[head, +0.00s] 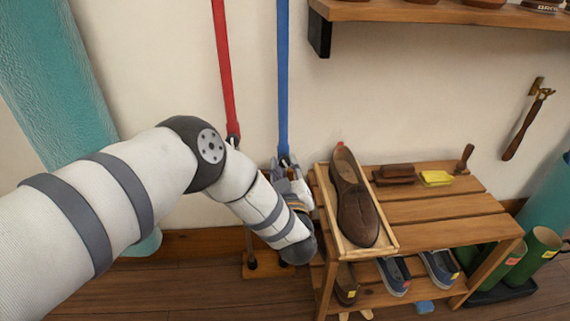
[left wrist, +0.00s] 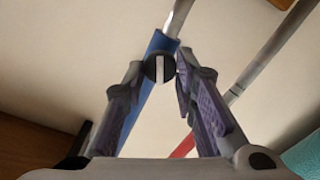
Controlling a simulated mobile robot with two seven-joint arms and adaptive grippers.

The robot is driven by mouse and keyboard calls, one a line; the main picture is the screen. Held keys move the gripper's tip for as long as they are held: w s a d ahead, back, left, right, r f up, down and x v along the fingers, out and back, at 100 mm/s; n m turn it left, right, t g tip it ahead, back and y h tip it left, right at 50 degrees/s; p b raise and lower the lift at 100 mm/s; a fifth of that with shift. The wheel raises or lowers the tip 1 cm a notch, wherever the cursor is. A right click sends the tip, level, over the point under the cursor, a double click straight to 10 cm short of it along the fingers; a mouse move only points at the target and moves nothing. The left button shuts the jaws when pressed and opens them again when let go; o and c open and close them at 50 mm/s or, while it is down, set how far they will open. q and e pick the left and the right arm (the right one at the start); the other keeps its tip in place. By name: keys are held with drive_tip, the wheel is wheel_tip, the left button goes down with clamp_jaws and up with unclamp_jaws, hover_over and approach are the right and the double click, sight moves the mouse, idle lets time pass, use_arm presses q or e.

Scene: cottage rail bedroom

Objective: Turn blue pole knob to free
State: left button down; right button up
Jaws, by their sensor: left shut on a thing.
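The blue pole (head: 283,80) stands upright against the wall in the head view. In the left wrist view its blue sleeve (left wrist: 143,105) meets a bare grey tube (left wrist: 178,18). The blue pole knob (left wrist: 159,68) is round and black, with a white bar that runs nearly vertical in that view. My left gripper (head: 287,166) is at the blue pole's lower end. In the left wrist view its two fingertips (left wrist: 160,73) are shut on the knob, one on each side. In the head view the gripper mostly hides the knob. My right gripper is not in view.
A red pole (head: 222,65) stands just left of the blue one. A wooden bench (head: 440,211) with a tray, shoe and brushes is close on the right. A shelf (head: 430,12) juts out above it. A teal panel (head: 60,80) is at the left.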

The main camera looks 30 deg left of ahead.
use_arm(q)
drive_tip(key=n+p, duration=0.1)
drive_tip(key=n, duration=0.5)
drive_tip(key=shift+n, duration=0.3)
drive_tip(key=n, duration=0.6)
drive_tip(key=shift+a+f, duration=0.1)
drive_tip(key=shift+f, duration=0.05)
drive_tip(key=shift+n, duration=0.3)
drive_tip(key=c, duration=1.3)
unclamp_jaws()
drive_tip(key=v, duration=1.2)
drive_tip(key=shift+s, duration=0.1)
